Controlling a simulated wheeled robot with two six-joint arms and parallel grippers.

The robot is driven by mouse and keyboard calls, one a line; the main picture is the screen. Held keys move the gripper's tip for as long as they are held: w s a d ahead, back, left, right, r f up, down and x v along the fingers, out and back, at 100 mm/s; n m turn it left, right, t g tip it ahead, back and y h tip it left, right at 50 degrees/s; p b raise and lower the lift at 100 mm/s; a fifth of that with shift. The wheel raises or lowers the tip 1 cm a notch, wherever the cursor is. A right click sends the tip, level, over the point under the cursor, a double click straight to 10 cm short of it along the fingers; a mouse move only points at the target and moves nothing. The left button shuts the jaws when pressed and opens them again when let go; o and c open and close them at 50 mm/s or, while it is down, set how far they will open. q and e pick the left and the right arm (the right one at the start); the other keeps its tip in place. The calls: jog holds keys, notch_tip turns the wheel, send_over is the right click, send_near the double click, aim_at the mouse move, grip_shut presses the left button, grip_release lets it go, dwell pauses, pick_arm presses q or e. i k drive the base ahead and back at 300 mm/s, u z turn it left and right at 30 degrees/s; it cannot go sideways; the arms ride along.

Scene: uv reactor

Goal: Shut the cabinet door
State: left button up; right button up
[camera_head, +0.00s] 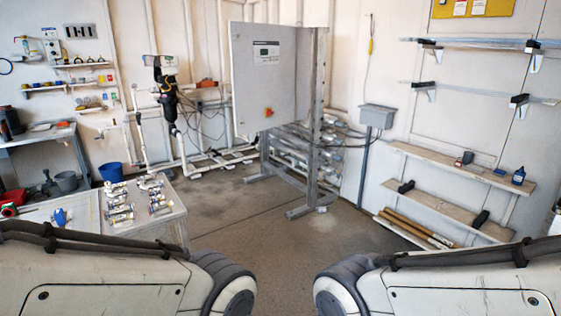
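A grey cabinet (268,85) stands upright at the centre back, mounted on a metal frame (318,110). The upper links of my two arms fill the lower left and lower right corners, well in front of the cabinet. Neither of my grippers is in view.
The floor (252,210) between me and the cabinet is clear. The frame's feet (307,210) stick out along the floor. A table (150,226) with metal fittings stands at left, near a blue bucket (112,172). Wall shelves (450,210) are at right. Pipes lie behind the cabinet.

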aim_at(258, 86)
jog(key=i, duration=3.75)
jog(key=u, duration=0.6)
